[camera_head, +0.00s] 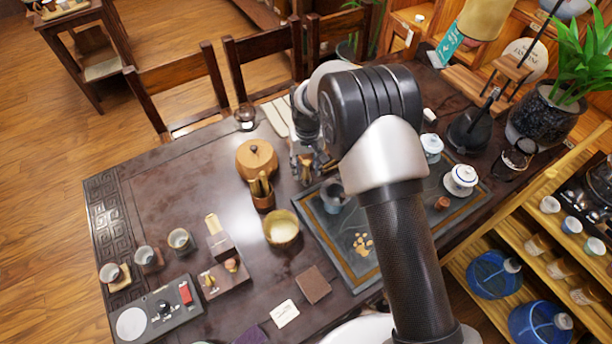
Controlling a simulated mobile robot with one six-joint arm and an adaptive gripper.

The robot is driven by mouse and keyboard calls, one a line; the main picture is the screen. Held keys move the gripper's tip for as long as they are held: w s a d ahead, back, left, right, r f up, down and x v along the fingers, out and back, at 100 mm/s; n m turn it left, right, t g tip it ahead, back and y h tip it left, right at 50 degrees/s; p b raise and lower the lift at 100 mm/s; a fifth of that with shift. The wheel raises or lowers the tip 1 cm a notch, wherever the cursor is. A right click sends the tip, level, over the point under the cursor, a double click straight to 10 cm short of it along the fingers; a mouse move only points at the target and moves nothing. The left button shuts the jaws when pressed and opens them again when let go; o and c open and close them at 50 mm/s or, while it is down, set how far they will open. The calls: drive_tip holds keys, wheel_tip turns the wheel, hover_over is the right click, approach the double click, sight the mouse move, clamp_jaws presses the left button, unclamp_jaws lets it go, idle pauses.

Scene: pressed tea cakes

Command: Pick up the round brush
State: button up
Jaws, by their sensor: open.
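My gripper (308,166) is partly hidden behind my own arm. Its fingers point down over the far middle of the table, near the back edge of the tea tray, and are open. A small brown thing (319,165) shows at the fingers; it is too small to tell whether it is the round brush, and whether the fingers touch it is unclear. Another small rounded wooden piece (231,265) sits on a low dark wooden stand (226,282), left of the middle. I cannot tell for certain which piece is the round brush.
A dark table (160,208) holds a round wooden box (256,158), a cup of wooden tools (263,198), a yellowish bowl (282,230) and a tea tray (353,262). A potted plant (545,118) stands right. Chairs line the far edge.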

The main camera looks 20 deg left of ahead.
drive_tip(key=shift+f, duration=0.45)
drive_tip(key=shift+r, duration=0.1)
drive_tip(key=shift+c, duration=0.4)
clamp_jaws()
